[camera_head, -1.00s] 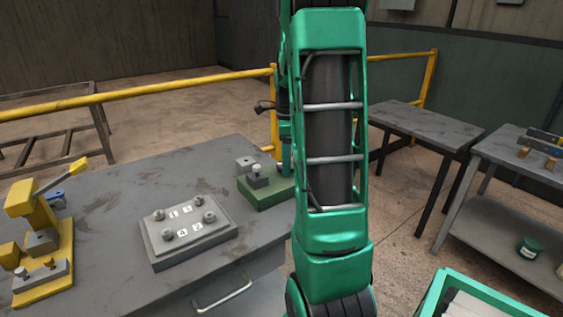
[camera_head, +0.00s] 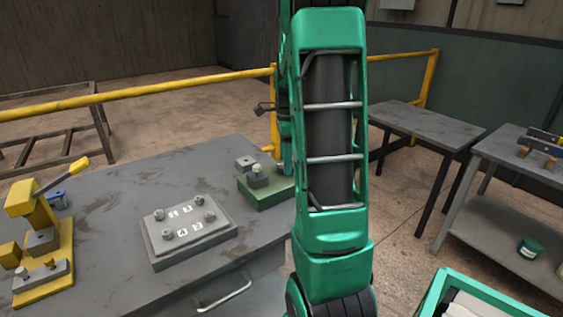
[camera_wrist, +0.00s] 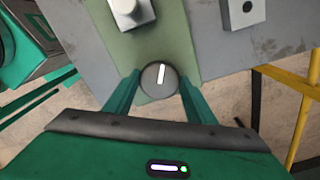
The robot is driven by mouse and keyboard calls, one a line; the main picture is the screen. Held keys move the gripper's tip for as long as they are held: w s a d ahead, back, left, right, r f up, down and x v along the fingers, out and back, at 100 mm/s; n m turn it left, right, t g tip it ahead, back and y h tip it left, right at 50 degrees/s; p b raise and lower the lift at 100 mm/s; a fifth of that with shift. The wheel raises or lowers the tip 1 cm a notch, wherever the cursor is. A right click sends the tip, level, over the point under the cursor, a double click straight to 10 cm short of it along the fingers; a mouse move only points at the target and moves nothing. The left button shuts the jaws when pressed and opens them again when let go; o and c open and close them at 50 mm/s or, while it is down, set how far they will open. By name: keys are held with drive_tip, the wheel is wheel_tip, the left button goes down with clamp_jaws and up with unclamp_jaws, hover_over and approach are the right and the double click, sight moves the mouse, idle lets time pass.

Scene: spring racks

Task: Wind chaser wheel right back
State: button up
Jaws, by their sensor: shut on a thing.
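The chaser wheel (camera_wrist: 159,79) shows in the wrist view as a round dark knob with a white line, nearly upright and leaning slightly right at the top. It sits at the edge of the green fixture (camera_wrist: 165,40). My gripper (camera_wrist: 157,90) is shut on the wheel, one finger at each side. In the head view the green fixture (camera_head: 270,194) stands near the bench's right edge. My arm hides the wheel and the gripper there.
A silver post (camera_wrist: 132,10) and a grey block with a hole (camera_wrist: 243,10) are close by. On the bench (camera_head: 110,205) are a grey plate with numbered posts (camera_head: 190,232) and a yellow lever press (camera_head: 40,225). A yellow rail (camera_head: 150,90) runs behind.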

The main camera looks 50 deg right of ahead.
drive_tip(key=n, duration=0.6)
drive_tip(key=shift+w+d+r, duration=0.1)
drive_tip(key=shift+w+r, duration=0.05)
drive_tip(key=shift+w, duration=0.05)
drive_tip(key=n, duration=0.5)
drive_tip(key=shift+n, duration=0.3)
drive_tip(key=n, duration=0.5)
drive_tip(key=shift+w, duration=0.1)
drive_tip(key=n, duration=0.5)
drive_tip(key=shift+n, duration=0.4)
drive_tip(key=o, duration=1)
drive_tip(key=shift+o, duration=0.2)
wheel_tip(320, 180, up, 10)
drive_tip(key=shift+r, duration=0.25)
